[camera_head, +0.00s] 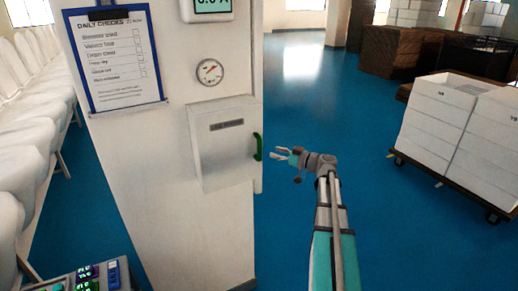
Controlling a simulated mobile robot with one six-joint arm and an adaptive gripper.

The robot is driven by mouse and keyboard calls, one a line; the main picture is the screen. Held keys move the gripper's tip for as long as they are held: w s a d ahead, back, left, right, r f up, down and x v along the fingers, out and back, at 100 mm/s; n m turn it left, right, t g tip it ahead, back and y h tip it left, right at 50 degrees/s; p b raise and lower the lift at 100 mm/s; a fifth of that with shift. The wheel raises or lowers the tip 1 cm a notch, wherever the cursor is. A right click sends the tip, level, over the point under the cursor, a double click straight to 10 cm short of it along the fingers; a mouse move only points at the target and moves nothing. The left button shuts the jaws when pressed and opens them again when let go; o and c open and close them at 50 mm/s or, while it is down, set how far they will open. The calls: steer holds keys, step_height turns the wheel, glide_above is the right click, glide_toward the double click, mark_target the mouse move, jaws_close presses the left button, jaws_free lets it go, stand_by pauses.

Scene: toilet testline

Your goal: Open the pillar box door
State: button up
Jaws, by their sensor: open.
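The pillar box (225,142) is a light grey box on the face of a white pillar. Its door appears shut, with a dark label strip near the top. A green handle (257,147) sits at the door's right edge. My gripper (277,153) is open and empty, just right of the green handle, with its fingers pointing left toward it. A small gap shows between the fingertips and the handle in the picture; the depth between them is hard to tell.
The white pillar (205,235) carries a clipboard (117,60), a round gauge (210,72) and a digital display (207,8). A cart of white boxes (455,125) stands at right. White toilets (30,110) line the left. A control panel (85,277) is at lower left. Blue floor is clear behind my arm.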

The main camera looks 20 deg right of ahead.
mark_target(259, 157)
steer(key=shift+x, duration=3.85)
jaws_close()
